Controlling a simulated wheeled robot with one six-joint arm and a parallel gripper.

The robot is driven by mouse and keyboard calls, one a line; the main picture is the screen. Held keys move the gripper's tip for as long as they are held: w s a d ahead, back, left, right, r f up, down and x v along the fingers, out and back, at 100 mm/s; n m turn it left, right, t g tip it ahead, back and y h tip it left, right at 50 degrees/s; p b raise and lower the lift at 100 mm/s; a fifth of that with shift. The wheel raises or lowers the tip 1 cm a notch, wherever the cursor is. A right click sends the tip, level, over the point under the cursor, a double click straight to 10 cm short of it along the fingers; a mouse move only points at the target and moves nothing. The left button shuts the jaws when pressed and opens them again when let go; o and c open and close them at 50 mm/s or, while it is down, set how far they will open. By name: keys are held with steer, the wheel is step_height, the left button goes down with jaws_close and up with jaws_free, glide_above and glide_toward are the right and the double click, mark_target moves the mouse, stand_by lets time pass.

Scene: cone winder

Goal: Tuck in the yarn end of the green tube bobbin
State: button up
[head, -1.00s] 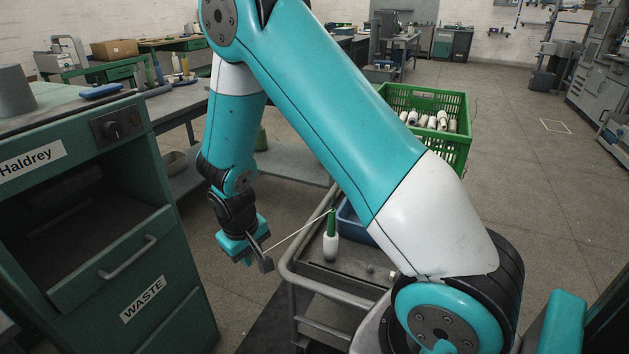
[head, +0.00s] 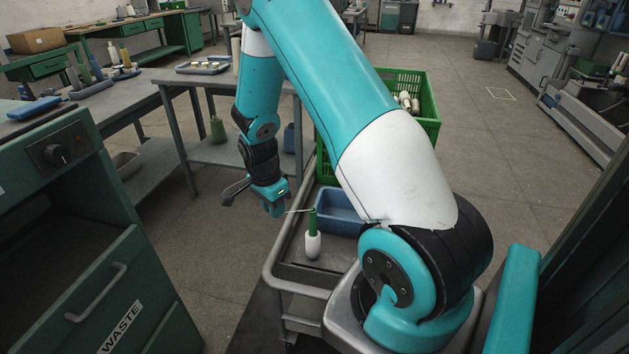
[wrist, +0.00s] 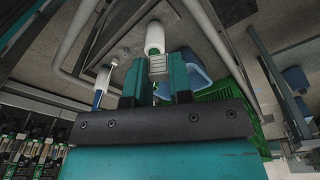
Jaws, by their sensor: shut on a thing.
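The green tube bobbin (head: 313,245) stands upright on the cart, white yarn wound on its lower part and bare green tube above. A pale yarn end (head: 298,211) runs nearly level from the upper tube to my gripper (head: 275,210). My gripper is shut on the yarn end, left of the tube and apart from it. In the wrist view a white wound body (wrist: 154,38) shows just beyond my jaws (wrist: 157,85); the yarn between the fingertips is too small to make out there.
The grey cart (head: 290,272) has a raised rail on its left side. A blue bin (head: 340,212) stands behind the bobbin, with a green crate (head: 428,120) of white bobbins beyond. A green WASTE cabinet (head: 140,280) is at the left. Open floor lies between cabinet and cart.

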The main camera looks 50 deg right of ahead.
mark_target(315, 211)
steer(key=s+d+m, duration=0.1)
steer(key=d+m, duration=0.2)
steer(key=m, duration=0.1)
steer(key=s+d+r+m+p, duration=0.1)
steer(key=s+d+m, duration=0.1)
steer(key=m, duration=0.3)
steer(key=s+d+r+m+p, duration=0.1)
steer(key=d+m, duration=0.3)
steer(key=shift+s+m+g+y, duration=0.3)
steer(key=shift+g+y, duration=0.1)
steer(key=shift+s+d+m, duration=0.15)
steer(key=shift+d+m, duration=0.1)
steer(key=shift+m, duration=0.15)
steer(key=shift+d+f, duration=0.1)
steer(key=shift+f, duration=0.05)
steer(key=shift+f+b, duration=1.6)
steer(key=shift+f, duration=0.1)
steer(key=shift+f, duration=0.5)
steer(key=o, duration=1.2)
steer(key=shift+s, duration=0.1)
